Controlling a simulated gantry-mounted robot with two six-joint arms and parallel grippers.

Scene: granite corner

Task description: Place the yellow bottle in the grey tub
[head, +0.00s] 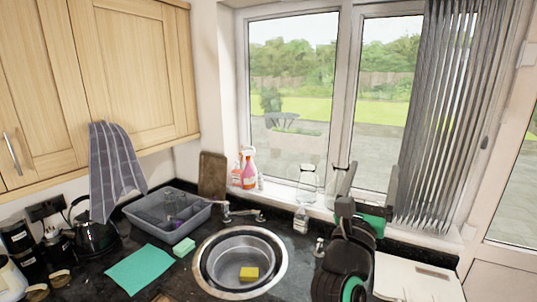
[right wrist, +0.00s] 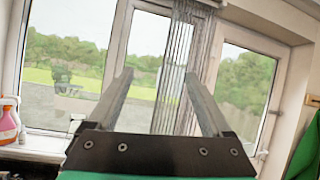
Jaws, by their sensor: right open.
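The grey tub (head: 138,222) stands on the dark counter left of the sink, with a few items inside that are hard to make out. I cannot make out a clearly yellow bottle. My right gripper (head: 371,178) is raised at the right in front of the window. Its fingers (right wrist: 157,78) are apart with nothing between them. My left gripper is not in view.
A round sink (head: 222,246) holds a yellow sponge (head: 249,273). Clear glass vessels (head: 307,187) stand on the sill. A tap (head: 228,213), a green cloth (head: 139,269), a green sponge (head: 184,247) and a black kettle (head: 92,233) are on the counter. Blinds (head: 440,120) hang at the right.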

